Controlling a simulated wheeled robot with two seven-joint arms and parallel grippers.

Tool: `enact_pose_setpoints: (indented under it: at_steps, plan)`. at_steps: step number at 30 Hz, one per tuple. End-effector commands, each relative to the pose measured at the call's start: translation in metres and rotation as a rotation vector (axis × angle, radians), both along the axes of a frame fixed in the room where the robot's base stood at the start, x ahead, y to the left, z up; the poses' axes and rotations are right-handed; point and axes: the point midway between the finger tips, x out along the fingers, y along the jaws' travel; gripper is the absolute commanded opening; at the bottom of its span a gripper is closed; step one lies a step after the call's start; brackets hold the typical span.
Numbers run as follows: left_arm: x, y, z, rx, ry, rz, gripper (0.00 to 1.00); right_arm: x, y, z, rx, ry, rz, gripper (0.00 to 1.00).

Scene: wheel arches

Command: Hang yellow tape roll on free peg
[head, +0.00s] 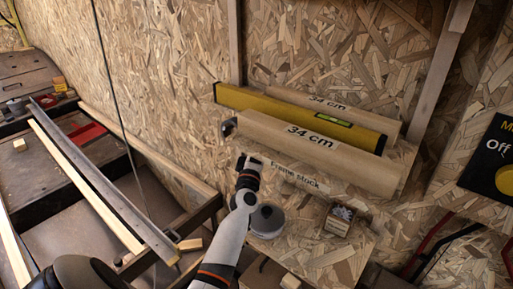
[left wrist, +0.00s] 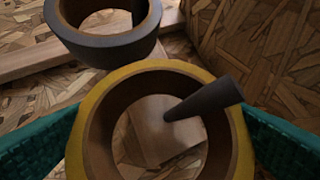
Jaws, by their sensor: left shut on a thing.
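In the left wrist view the yellow tape roll (left wrist: 93,97) has a yellow outside and a brown inner core. My left gripper (left wrist: 160,130) is shut on it, with a teal finger on each side. A dark peg (left wrist: 205,100) shows in the roll's opening. Its base is seen through the hole against a wooden board, and its tip overlaps the right rim, so it appears to pass through the hole. In the head view my left gripper (head: 249,166) is by the wall below the shelf; the yellow roll cannot be made out there. My right gripper is not in view.
A dark grey tape roll (left wrist: 115,48) is just beyond the yellow one. A round grey object (head: 267,221) and a small box (head: 340,218) are close to my arm's right.

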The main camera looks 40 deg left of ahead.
Motion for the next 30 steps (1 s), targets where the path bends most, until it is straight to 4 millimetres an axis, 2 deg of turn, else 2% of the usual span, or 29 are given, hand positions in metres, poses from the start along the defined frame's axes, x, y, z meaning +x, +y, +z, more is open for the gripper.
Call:
enact_pose_setpoints:
  at_steps: [9,10,12,22,26,30]
  plan:
    - [0.0,0.0,0.001,0.001,-0.001,0.0,0.62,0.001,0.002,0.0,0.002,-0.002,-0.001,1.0]
    - [0.0,0.0,0.001,0.001,-0.001,0.0,0.89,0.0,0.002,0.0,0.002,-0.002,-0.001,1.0]
    - [0.0,0.0,0.001,0.001,-0.001,0.0,1.0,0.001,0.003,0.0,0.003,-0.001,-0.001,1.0]
    - [-0.006,-0.003,-0.003,-0.001,0.001,-0.001,1.0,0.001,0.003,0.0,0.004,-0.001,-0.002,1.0]
    - [-0.024,-0.012,-0.009,-0.002,0.002,-0.001,1.0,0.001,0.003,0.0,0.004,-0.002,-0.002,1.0]
    - [-0.05,-0.026,-0.019,-0.002,0.003,-0.001,1.0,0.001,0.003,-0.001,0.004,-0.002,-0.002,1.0]
